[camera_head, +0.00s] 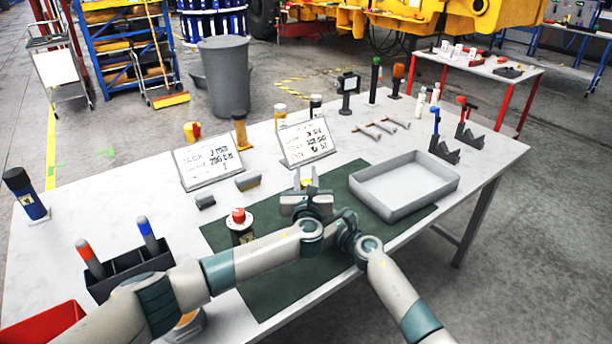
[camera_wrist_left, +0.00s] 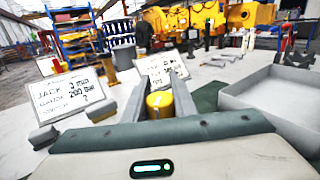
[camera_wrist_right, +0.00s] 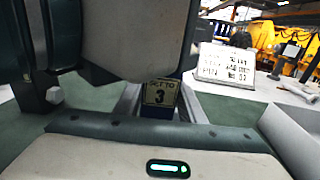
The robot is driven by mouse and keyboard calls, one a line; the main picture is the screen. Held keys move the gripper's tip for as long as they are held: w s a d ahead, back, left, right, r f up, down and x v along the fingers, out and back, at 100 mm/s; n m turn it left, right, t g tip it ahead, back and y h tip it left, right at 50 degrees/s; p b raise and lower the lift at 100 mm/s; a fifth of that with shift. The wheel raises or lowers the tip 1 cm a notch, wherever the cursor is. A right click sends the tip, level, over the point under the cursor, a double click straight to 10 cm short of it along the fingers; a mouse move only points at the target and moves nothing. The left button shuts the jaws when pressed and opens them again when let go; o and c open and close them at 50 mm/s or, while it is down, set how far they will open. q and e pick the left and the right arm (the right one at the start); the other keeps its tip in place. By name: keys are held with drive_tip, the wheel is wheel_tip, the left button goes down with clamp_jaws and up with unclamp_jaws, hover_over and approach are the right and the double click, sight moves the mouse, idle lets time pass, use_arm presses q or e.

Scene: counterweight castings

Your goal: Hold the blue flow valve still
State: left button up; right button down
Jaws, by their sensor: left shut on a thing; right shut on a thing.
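The blue flow valve (camera_wrist_right: 161,110) shows in the right wrist view as a dark blue body with a yellow label reading "SET TO 3". My right gripper (camera_wrist_right: 160,96) is shut on this body. In the left wrist view a round yellow knob (camera_wrist_left: 160,104), apparently the valve's top, sits between the fingers of my left gripper (camera_wrist_left: 158,92), which is shut on it. In the head view my left gripper (camera_head: 306,194) is over the green mat, with a little yellow between its fingers. My arms hide most of the valve and my right gripper there.
A grey tray (camera_head: 396,212) lies right of the grippers on the green mat (camera_head: 270,290). Two written signs (camera_head: 208,162) stand behind. A red-topped item (camera_head: 240,232) stands close to my left forearm. A black holder (camera_head: 128,275) with handled tools is at the left.

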use_arm(q)
drive_tip(key=shift+h, duration=0.4)
drive_tip(key=shift+d+m+g+h, duration=0.15)
drive_tip(key=shift+d+m+h, duration=0.05)
drive_tip(key=shift+m+h, duration=0.75)
drive_tip(key=shift+d+m+g+h, duration=0.2)
drive_tip(key=shift+m+h, duration=0.45)
drive_tip(key=shift+h, duration=0.5)
drive_tip(key=shift+s+d+m+g+h, duration=0.1)
drive_tip(key=shift+d+m+g+h, duration=0.25)
drive_tip(key=shift+m+h, duration=0.5)
drive_tip(key=shift+s+d+m+g+h, duration=0.15)
drive_tip(key=shift+m+g+h, duration=0.3)
drive_tip(key=shift+h, duration=0.8)
drive_tip(key=o, duration=1.1)
drive_tip(key=shift+c, duration=0.2)
wheel_tip(320, 180, up, 10)
